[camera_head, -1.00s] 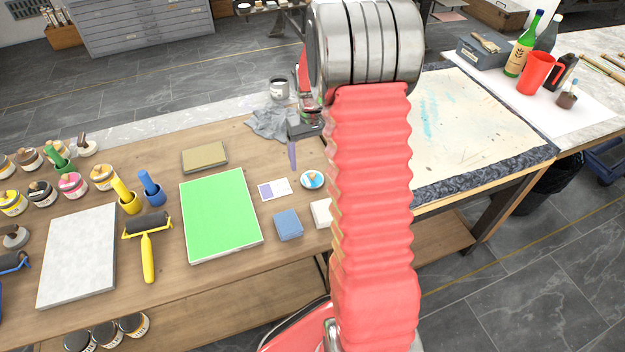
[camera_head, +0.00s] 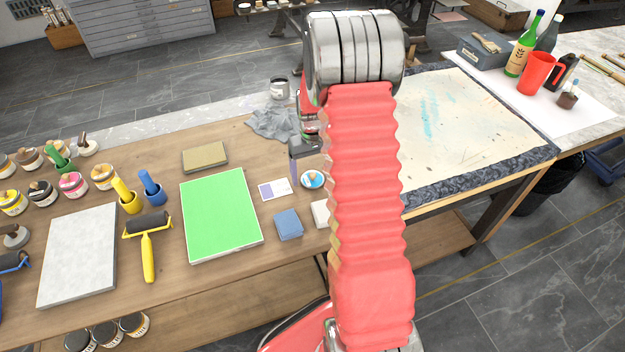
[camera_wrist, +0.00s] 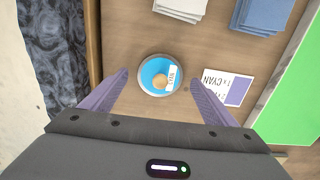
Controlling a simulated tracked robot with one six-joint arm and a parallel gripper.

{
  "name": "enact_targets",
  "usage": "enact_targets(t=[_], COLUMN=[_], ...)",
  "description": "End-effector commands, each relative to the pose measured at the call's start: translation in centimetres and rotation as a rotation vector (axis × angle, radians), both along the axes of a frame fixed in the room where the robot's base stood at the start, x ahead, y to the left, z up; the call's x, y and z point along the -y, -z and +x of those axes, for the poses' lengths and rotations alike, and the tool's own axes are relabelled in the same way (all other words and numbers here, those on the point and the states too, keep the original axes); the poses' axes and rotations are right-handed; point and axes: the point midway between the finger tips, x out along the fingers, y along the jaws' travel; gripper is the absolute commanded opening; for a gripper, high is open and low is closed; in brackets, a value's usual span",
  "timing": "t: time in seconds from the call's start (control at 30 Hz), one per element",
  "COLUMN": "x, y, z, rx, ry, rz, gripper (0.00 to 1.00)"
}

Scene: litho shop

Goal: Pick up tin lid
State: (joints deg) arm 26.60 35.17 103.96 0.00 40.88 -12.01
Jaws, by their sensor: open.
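The tin lid (camera_head: 312,179) is a small round disc lying on the wooden bench, left of my arm. In the wrist view the lid (camera_wrist: 152,83) shows a silver rim, a blue face, a white label and a tan knob in its middle. My gripper (camera_wrist: 159,78) is open and empty. Its two purple fingers point at the bench with the lid between them in the picture, one on each side and apart from it. In the head view my gripper (camera_head: 298,168) shows just behind and left of the lid, partly hidden by my arm.
A green plate (camera_head: 221,220) lies to the left. A grey rag (camera_head: 270,123) and a tin (camera_head: 279,88) are behind. The bench edge passes near the lid.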

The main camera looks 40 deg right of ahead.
Motion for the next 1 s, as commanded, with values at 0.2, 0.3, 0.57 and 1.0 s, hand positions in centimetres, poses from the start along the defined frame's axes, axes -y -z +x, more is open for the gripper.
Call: enact_targets(t=[0.2,0.3,0.57,1.0], x=[0.02,0.02,0.02,0.01], y=[0.72,0.7,0.68,0.67], z=[-0.02,-0.02,-0.02,0.0], rx=[0.0,0.0,0.0,0.0], ry=[0.0,0.0,0.0,0.0], rz=[0.0,0.0,0.0,0.0], gripper=[0.81,0.81,0.81,0.54])
